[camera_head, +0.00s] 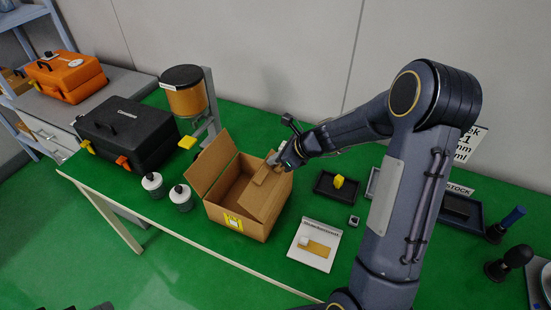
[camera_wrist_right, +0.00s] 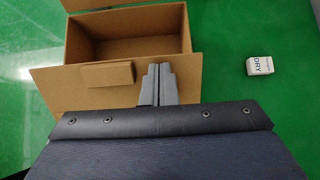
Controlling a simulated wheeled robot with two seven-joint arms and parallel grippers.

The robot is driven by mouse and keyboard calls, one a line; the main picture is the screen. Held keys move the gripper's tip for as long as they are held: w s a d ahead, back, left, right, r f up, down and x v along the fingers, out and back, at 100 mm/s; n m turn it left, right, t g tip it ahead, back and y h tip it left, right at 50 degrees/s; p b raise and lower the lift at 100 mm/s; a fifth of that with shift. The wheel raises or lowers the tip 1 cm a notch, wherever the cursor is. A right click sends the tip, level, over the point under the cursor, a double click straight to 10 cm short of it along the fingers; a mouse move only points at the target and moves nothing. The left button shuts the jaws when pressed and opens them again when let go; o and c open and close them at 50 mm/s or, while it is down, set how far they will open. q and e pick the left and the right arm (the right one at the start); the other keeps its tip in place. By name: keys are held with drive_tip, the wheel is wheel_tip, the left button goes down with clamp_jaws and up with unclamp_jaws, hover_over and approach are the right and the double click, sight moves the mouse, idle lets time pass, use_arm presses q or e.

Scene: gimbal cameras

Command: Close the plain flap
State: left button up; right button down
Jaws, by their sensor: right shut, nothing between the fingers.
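An open cardboard box (camera_head: 230,212) stands on the green table. Its plain flap (camera_head: 212,160) stands raised on the left side, with no block on it. The opposite flap (camera_head: 266,203) carries a raised cardboard block (camera_head: 264,174); this block also shows in the wrist view (camera_wrist_right: 108,75). My right gripper (camera_head: 272,160) is shut and empty at the block-bearing flap. In the wrist view its fingertips (camera_wrist_right: 158,70) overlap that flap beside the block; I cannot tell whether they touch it. The box interior (camera_wrist_right: 130,38) looks empty where visible. My left gripper is not in view.
Two white jars (camera_head: 180,198) and a black case (camera_head: 125,132) stand left of the box. A canister on a stand (camera_head: 184,92) is behind it. A printed card (camera_head: 315,243) and a dark tray (camera_head: 325,190) lie right. A white block (camera_wrist_right: 259,65) shows in the wrist view.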

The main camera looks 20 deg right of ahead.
drive_tip(key=shift+r, duration=0.15)
drive_tip(key=shift+r+p, duration=0.8)
